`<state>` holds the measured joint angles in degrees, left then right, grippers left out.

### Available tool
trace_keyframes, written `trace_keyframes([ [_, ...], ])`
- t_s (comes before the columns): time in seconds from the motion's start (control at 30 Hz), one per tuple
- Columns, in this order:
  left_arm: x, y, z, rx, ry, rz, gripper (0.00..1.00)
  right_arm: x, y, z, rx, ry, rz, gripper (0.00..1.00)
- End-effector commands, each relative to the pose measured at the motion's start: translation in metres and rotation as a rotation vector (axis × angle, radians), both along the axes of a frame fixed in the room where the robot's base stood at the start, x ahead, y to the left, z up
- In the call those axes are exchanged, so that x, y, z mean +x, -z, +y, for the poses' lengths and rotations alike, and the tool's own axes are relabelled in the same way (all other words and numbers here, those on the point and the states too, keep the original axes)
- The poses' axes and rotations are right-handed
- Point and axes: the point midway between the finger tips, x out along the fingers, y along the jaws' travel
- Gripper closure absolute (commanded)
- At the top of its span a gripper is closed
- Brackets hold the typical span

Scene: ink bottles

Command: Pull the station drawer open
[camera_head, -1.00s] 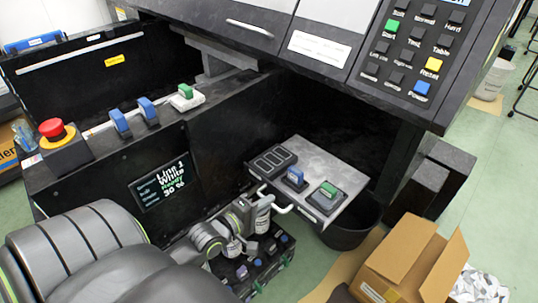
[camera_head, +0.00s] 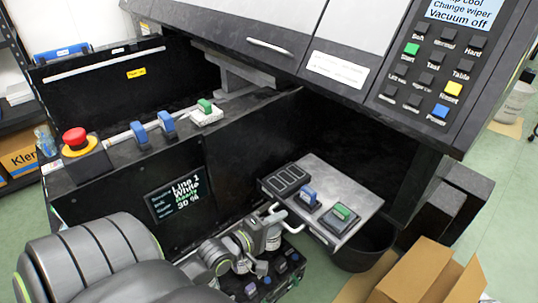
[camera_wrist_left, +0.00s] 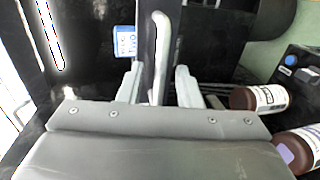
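The station drawer (camera_head: 352,226) is a grey-topped tray below the machine, with a slotted black block, a blue-handled piece and a green-handled piece on it. Its pale bar handle (camera_head: 294,224) is on the front; it also shows in the left wrist view (camera_wrist_left: 160,45). My left gripper (camera_head: 270,226) is at the left end of the handle. In the left wrist view its fingers (camera_wrist_left: 158,88) are apart, one on each side of the handle, with gaps between. How far the drawer stands out is hard to tell. My right gripper is not in view.
Brown bottles (camera_wrist_left: 258,97) lie close to my left gripper in the wrist view. A dark rack of bottles (camera_head: 268,280) is under my arm. A black bin (camera_head: 362,252) stands below the drawer, and an open cardboard box (camera_head: 415,272) is at the lower right.

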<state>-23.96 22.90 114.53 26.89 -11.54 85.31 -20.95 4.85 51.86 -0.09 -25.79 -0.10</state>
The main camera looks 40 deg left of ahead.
Motion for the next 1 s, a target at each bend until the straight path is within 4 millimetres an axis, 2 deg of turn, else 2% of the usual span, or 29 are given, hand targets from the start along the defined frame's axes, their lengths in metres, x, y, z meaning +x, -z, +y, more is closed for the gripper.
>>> trace_keyframes([
  [0.17, -0.003, -0.001, 0.0, 0.001, 0.0, 0.0, 0.68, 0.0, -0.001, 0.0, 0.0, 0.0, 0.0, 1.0],
  [0.27, -0.012, -0.003, 0.001, 0.001, 0.0, 0.003, 0.68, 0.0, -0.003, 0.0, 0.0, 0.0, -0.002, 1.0],
  [0.7, -0.092, -0.019, 0.007, 0.001, 0.0, 0.005, 0.68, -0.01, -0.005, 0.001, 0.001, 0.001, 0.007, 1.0],
  [1.0, -0.143, -0.029, 0.011, 0.002, 0.001, 0.005, 0.68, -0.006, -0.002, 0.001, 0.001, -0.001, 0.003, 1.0],
])
